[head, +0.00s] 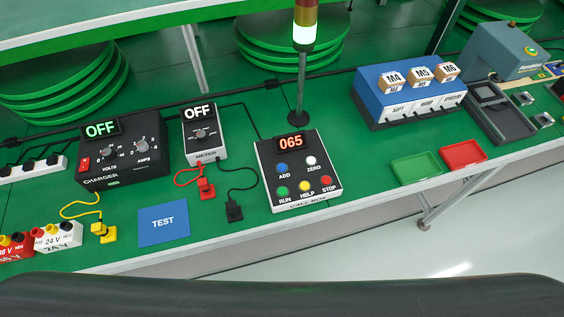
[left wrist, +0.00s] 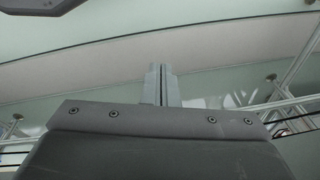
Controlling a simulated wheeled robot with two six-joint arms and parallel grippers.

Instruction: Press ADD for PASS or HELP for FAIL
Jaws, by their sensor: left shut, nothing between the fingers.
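The call box (head: 298,170) stands on the green table in the head view, its display (head: 291,142) reading 065. It has a blue ADD button (head: 282,168), a white ZERO button (head: 311,161), a green RUN button (head: 283,191), a yellow HELP button (head: 304,186) and a red STOP button (head: 326,181). No gripper shows in the head view.
Left of the box are a meter (head: 204,133) and a charger (head: 123,150), both reading OFF, and a blue TEST mat (head: 163,224). Right are a green tray (head: 416,169), a red tray (head: 463,154) and a blue rack (head: 408,95). Cables lie near the meter.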

